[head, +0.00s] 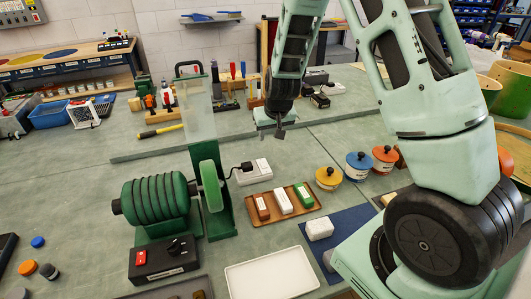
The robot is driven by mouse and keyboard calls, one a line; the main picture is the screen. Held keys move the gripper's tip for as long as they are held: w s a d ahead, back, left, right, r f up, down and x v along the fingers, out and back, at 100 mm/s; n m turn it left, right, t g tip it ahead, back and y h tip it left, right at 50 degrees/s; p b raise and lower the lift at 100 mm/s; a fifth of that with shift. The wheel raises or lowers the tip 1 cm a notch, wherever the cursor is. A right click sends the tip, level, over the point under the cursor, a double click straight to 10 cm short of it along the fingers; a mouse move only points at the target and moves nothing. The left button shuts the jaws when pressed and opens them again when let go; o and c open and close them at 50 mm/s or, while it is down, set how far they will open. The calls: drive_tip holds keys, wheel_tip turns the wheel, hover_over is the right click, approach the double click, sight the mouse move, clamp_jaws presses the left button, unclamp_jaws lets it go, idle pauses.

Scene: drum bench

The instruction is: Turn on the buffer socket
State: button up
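The buffer (158,205) is a green ribbed motor at the left front, with a wheel behind a green guard (208,185) on its right. A black control box (163,260) with a red switch and a dark knob sits in front of it. The white socket block (254,172) lies on the bench right of the guard. A black plug with a cord sits at its left end. The state of its switch is too small to tell. My gripper (275,134) hangs above the bench, behind and above the socket, apart from it. Its fingers are too small to judge; nothing shows held.
A brown tray (262,222) with three coloured bars lies in front of the socket. Yellow, blue and orange lidded pots (358,166) stand to the right. A white tray (272,281) is at the front. The tall green guard stands close left of the socket.

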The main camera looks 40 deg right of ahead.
sight(263, 162)
drive_tip(key=p+x, duration=0.4)
drive_tip(key=x, duration=1.3)
drive_tip(key=shift+w+f, duration=0.1)
